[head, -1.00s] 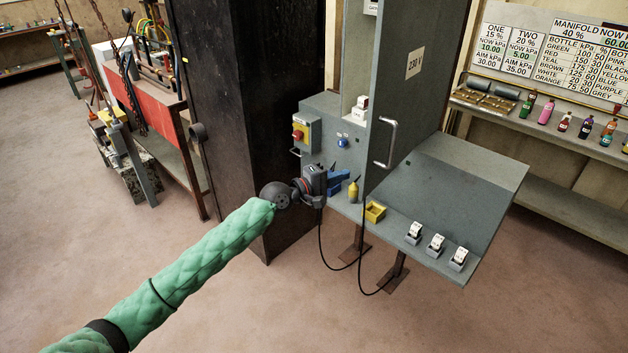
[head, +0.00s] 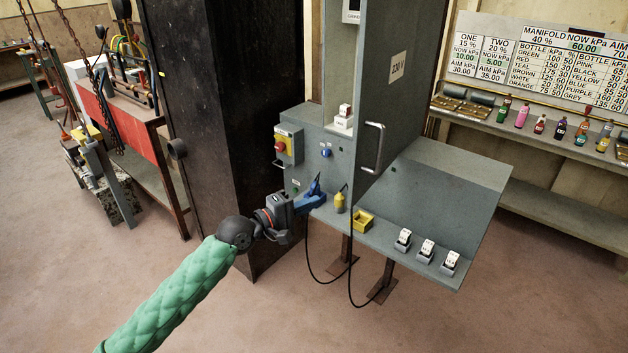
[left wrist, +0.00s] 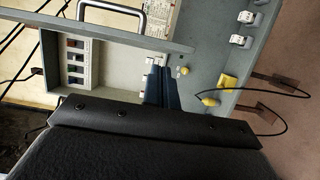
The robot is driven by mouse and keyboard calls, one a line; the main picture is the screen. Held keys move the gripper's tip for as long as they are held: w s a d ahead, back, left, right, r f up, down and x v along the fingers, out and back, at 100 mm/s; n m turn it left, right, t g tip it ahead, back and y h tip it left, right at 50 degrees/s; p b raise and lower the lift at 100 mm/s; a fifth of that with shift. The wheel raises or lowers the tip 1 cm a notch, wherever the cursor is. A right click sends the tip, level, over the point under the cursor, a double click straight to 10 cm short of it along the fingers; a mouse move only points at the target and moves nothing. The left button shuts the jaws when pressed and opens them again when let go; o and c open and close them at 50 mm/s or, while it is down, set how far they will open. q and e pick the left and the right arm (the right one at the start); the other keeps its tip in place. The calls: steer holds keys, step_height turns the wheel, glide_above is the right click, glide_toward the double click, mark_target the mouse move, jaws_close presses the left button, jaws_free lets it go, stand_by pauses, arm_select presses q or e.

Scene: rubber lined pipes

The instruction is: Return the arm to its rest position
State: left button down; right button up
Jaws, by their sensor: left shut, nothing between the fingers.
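My left arm, in a quilted green sleeve, reaches in from the lower left in the head view. My left gripper (head: 312,200) has blue fingers, which are shut with nothing between them. It is in front of the lower left part of the grey control cabinet (head: 450,191). In the left wrist view the blue fingers (left wrist: 161,82) lie together, pointing at the cabinet's open inside. I cannot tell whether they touch the cabinet. My right gripper is in neither view.
The cabinet's open door (head: 398,110) has a metal handle. A yellow plug-like piece (head: 340,203) and a yellow box (head: 364,220) are close right of the gripper. Black cables hang below. A dark column (head: 215,110) stands behind my arm. A bottle shelf (head: 480,124) is at right.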

arm_select(q)
steer(key=w+a+f+m+y, duration=0.4)
steer(key=w+a+f+m, duration=0.15)
steer(key=f, duration=0.35)
steer(key=w+a+f+m+y, duration=0.5)
steer(key=a+f+m, duration=0.15)
steer(key=f, duration=0.35)
steer(key=s+a+f+g+y, duration=0.1)
steer(key=s+a+f+y, duration=0.2)
steer(key=f, duration=0.9)
steer(key=s+a+f+g+y, duration=0.1)
steer(key=s+a+f, duration=0.35)
steer(key=f, duration=0.65)
steer(key=s+f+n+g+y, duration=0.1)
steer(key=s+f+g, duration=0.3)
steer(key=s+f, duration=1.7)
steer(key=s+d+f+g, duration=0.1)
steer(key=s+f, duration=0.2)
steer(key=s, duration=0.5)
steer(key=s+d+f+g, duration=0.1)
steer(key=s+f, duration=0.3)
steer(key=s, duration=0.5)
steer(key=s+d+f+n+g, duration=0.1)
steer(key=s+d+f, duration=0.2)
steer(key=s, duration=0.6)
steer(key=shift+d+f, duration=0.25)
steer(key=shift+f, duration=0.5)
